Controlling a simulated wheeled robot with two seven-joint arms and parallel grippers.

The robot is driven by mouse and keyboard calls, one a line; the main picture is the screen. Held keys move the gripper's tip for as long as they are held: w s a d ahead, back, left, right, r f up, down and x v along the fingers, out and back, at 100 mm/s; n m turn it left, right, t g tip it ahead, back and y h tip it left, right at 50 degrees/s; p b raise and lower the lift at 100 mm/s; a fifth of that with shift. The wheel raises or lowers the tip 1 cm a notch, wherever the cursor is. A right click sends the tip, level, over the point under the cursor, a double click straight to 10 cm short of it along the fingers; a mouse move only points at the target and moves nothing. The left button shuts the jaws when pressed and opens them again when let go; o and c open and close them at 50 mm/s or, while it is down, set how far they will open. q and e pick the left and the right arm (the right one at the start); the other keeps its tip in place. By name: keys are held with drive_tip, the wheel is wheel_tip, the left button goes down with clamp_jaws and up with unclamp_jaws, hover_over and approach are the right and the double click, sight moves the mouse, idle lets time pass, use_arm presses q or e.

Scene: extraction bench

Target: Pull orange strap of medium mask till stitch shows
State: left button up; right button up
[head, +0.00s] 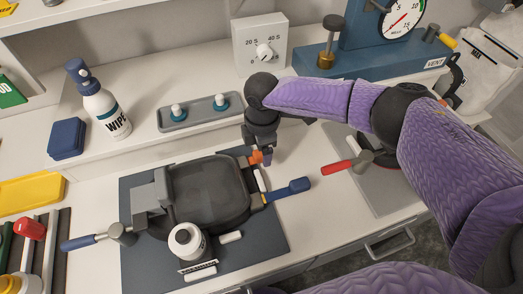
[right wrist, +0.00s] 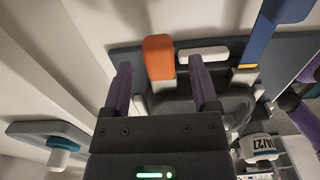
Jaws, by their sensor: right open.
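The dark grey mask (head: 207,192) lies on a dark blue mat (head: 270,232). The orange strap (head: 257,157) shows as a short end at the mask's upper right corner. My right gripper (head: 267,158) is lowered beside this end. In the right wrist view my right gripper (right wrist: 159,66) is open. The orange strap (right wrist: 158,57) stands between its two purple fingers, with gaps on both sides. The fingers do not visibly touch it. A blue strap (head: 288,190) extends from the mask's right side. No stitch can be made out. My left gripper is not in view.
A canister (head: 187,242) is at the mask's front edge. A blue-handled tool (head: 95,240) lies at left and a red-handled one (head: 347,165) at right. A tray with two white-topped pieces (head: 200,112), a wipe bottle (head: 100,103) and a timer box (head: 260,45) stand behind.

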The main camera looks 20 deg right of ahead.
drive_tip(key=shift+f, duration=0.7)
clamp_jaws()
idle(0.9)
